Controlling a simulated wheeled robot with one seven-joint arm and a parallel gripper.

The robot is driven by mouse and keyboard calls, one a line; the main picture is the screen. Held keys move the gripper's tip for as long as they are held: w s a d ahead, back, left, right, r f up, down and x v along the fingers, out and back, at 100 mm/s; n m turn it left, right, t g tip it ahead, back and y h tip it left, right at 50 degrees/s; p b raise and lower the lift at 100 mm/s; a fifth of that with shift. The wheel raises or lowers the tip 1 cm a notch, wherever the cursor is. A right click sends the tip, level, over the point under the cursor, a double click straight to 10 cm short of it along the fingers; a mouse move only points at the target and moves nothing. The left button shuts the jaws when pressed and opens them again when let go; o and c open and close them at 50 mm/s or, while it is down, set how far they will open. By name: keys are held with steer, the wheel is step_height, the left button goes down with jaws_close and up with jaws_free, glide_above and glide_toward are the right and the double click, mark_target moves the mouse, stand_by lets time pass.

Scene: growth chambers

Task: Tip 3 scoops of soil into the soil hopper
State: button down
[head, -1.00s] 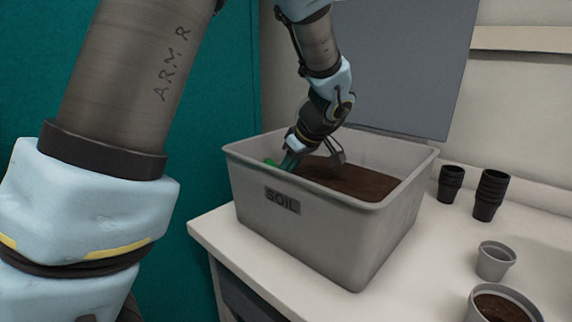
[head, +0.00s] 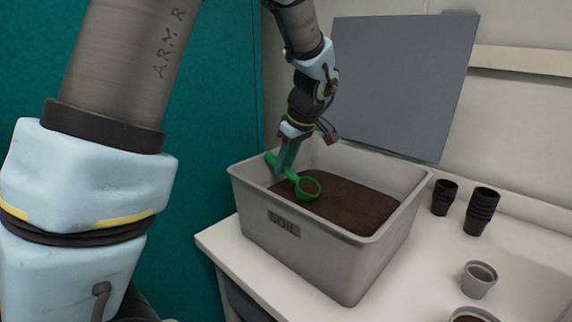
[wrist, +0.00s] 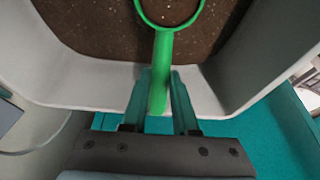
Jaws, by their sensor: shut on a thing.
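A green scoop (head: 308,187) is held by its handle in my gripper (head: 286,160), above the left part of the soil bin. In the wrist view my gripper (wrist: 161,95) is shut on the handle of the scoop (wrist: 162,48), whose round bowl is partly cut off at the top edge. Brown soil shows within the bowl's ring; I cannot tell how full it is. The grey bin (head: 360,263) labelled SOIL stands on the counter with dark brown soil (head: 360,204) in it. No soil hopper can be made out.
Black pots (head: 445,197) and a taller black stack (head: 482,211) stand right of the bin. A grey pot (head: 479,279) and a soil-filled pot (head: 474,315) are nearer. A grey panel (head: 400,85) stands behind the bin; a teal wall (head: 215,110) is at left.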

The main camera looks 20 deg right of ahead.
steer(key=r, duration=0.1)
steer(key=r+p, duration=0.1)
steer(key=w+r+p, duration=0.1)
steer(key=shift+a+r, duration=0.15)
steer(key=shift+a, duration=0.2)
step_height(320, 180, up, 4)
steer(key=p, duration=0.3)
steer(key=shift+s+d+g+p, duration=0.15)
steer(key=shift+g+p, duration=0.2)
steer(key=shift+g, duration=0.05)
steer(key=shift+g+h, duration=0.4)
steer(key=shift+w+a+p+v, duration=0.1)
steer(key=shift+w+p+v, duration=0.1)
steer(key=shift+p+v, duration=0.85)
steer(key=shift+w+a+p+v, duration=0.1)
steer(key=shift+w+p+v, duration=0.1)
steer(key=shift+p+v, duration=0.8)
